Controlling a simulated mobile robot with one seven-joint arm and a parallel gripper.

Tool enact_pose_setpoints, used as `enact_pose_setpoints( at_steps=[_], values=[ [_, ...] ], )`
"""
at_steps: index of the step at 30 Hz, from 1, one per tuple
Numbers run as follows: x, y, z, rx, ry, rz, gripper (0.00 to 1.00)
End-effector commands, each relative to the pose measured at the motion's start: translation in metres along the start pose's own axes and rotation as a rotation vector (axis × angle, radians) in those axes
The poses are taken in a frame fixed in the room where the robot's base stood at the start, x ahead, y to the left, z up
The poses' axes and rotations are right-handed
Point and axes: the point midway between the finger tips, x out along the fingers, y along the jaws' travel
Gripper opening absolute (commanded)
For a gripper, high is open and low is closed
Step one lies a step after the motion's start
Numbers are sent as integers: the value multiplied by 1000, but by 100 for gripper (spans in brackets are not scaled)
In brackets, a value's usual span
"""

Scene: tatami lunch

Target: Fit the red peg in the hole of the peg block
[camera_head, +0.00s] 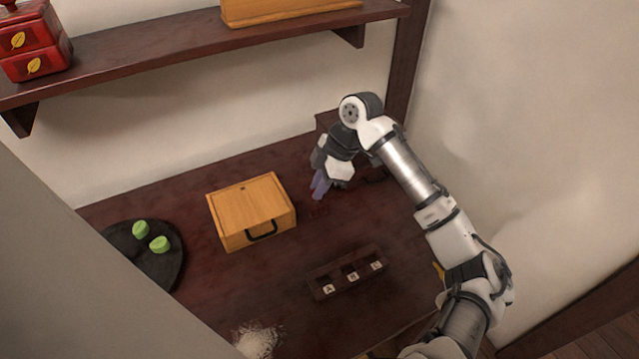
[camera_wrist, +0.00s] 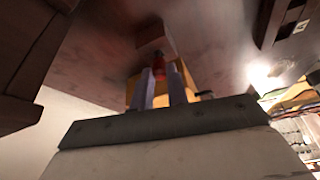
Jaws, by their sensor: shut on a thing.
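My gripper (camera_head: 319,190) reaches down over the back right of the dark table. In the wrist view my gripper (camera_wrist: 161,72) is shut on the red peg (camera_wrist: 159,60), which shows as a small red piece between the fingertips. A reddish-brown block (camera_wrist: 153,38) lies just beyond the peg; it may be the peg block, but its hole cannot be made out. I cannot tell whether the peg touches it. In the head view the peg is too small and dark to tell clearly.
A wooden box with a black handle (camera_head: 250,212) stands left of my gripper. A dark rack marked A, B, C (camera_head: 326,284) is in front. A round dark tray (camera_head: 125,264) with green pieces is at left. A shelf (camera_head: 165,58) runs above.

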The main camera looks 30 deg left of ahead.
Motion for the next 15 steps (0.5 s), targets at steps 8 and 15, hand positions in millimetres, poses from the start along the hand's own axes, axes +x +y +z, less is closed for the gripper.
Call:
enact_pose_setpoints(
  at_steps=[8,15],
  values=[
    [5,0,2,0,0,0,0],
    [9,0,4,0,0,0,0]
  ],
)
